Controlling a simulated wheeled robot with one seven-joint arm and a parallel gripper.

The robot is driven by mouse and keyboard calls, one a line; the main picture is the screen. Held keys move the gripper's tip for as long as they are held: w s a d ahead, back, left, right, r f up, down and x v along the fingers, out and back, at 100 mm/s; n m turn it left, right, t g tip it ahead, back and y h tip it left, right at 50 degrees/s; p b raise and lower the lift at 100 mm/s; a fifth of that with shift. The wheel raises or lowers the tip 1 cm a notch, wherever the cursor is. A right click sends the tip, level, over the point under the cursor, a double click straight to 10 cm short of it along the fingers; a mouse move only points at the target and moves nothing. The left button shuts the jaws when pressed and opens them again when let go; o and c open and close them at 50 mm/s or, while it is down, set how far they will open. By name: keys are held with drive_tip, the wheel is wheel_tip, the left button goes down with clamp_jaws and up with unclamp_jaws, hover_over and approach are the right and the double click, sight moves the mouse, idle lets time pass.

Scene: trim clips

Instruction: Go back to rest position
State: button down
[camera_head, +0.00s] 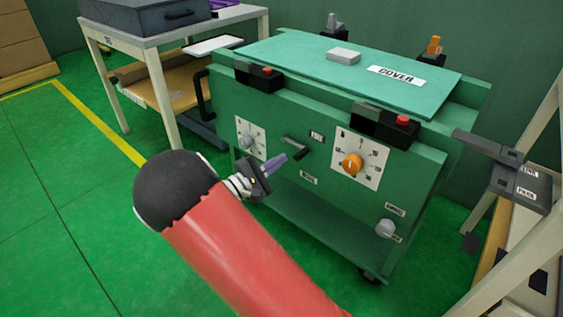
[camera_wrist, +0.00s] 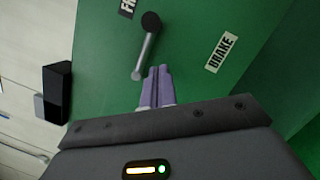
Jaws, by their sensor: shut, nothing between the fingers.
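My gripper (camera_head: 275,164) is shut and empty in front of the green cart's front panel (camera_head: 312,195). Its purple fingers lie together, and they also show in the wrist view (camera_wrist: 157,87). A dark-ended metal lever (camera_head: 295,147) is just beyond the fingertips on the panel. In the wrist view the lever (camera_wrist: 146,50) stands close ahead of the fingers; I cannot tell whether they touch. My red arm reaches in from the bottom of the head view.
An orange knob (camera_head: 352,165) and grey knobs sit on the panel. A cover plate (camera_head: 330,65) lies on top, between black clips with red buttons. A table (camera_head: 150,40) stands at the back left, another bench (camera_head: 525,215) at the right. Green floor is open at the left.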

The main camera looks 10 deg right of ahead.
drive_tip(key=v, duration=1)
drive_tip(key=s+d+r+m+g+y+p, duration=0.1)
drive_tip(key=s+d+r+m+g+y, duration=0.25)
drive_tip(key=s+d, duration=0.2)
drive_tip(key=s+d+r+m+g+y+p, duration=0.1)
drive_tip(key=s+d+r+m+g+y, duration=0.15)
drive_tip(key=s+d+g+y, duration=0.35)
drive_tip(key=s+r+m+t+y+p, duration=0.1)
drive_tip(key=s+r+m+t+y, duration=0.2)
drive_tip(key=s, duration=0.3)
drive_tip(key=s+a+r+m+t+y+p, duration=0.1)
drive_tip(key=s+r+m+t+y, duration=0.1)
drive_tip(key=s+r+t+y, duration=0.2)
drive_tip(key=s+r+y, duration=0.1)
drive_tip(key=s, duration=0.2)
drive_tip(key=shift+a+m, duration=0.2)
drive_tip(key=shift+m, duration=0.2)
